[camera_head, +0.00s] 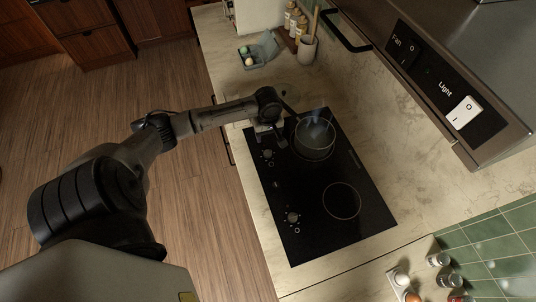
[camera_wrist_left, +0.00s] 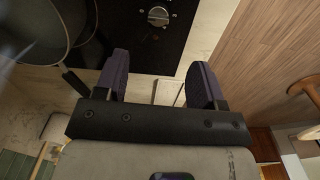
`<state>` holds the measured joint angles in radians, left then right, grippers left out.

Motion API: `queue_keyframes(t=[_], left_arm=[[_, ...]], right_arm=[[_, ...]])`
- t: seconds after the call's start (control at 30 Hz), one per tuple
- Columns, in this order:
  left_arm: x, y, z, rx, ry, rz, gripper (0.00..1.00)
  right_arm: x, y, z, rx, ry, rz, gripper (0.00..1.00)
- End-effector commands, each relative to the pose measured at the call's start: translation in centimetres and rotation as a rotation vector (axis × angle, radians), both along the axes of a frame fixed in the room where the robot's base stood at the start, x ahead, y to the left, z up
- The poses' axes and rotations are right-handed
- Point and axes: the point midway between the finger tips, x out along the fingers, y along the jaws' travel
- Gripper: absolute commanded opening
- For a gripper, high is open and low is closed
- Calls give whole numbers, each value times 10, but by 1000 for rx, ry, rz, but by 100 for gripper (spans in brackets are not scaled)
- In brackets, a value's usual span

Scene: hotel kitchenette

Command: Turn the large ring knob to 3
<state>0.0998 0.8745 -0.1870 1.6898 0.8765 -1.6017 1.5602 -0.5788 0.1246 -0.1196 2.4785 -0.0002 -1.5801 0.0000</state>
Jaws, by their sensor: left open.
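The black cooktop (camera_head: 310,230) has two round knobs along its left edge. One knob (camera_head: 268,154) is close to my left gripper; the other knob (camera_head: 292,217) is lower in the head view. I cannot tell which one serves the large ring, and their settings are too small to read. My left gripper (camera_head: 270,136) is open at the cooktop's upper left edge, beside the nearer knob. In the left wrist view, a silvery knob (camera_wrist_left: 158,16) lies beyond the two spread fingers, apart from them, with nothing between the fingertips (camera_wrist_left: 159,62). My right gripper is out of view.
A pot (camera_head: 315,142) stands on the far burner, close to my left gripper. The other burner ring (camera_head: 341,201) is bare. An egg carton (camera_head: 260,50) and a utensil cup (camera_head: 307,50) stand farther back. The range hood (camera_head: 480,60) overhangs at the right.

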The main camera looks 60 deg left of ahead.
Motion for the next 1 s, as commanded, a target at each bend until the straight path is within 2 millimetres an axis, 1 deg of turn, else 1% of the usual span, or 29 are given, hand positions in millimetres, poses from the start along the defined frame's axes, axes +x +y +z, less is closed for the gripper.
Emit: queue_keyframes(t=[0.03, 0.17, 0.27, 0.5, 0.7, 0.83, 1.0], left_arm=[[2, 6, -1, 1, 1, 27, 63], [3, 9, -12, -1, 4, 54, 63], [3, 8, -29, -3, 5, 55, 63], [3, 8, -75, -1, 4, 51, 63], [3, 8, -106, 0, 3, 51, 63], [3, 8, -120, -1, 2, 50, 63], [3, 8, -130, 0, 2, 49, 63]], right_arm=[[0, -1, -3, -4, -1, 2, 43], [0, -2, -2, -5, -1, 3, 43], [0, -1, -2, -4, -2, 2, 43], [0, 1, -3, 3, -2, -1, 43], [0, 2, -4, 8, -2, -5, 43], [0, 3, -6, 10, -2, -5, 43], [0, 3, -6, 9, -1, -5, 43]])
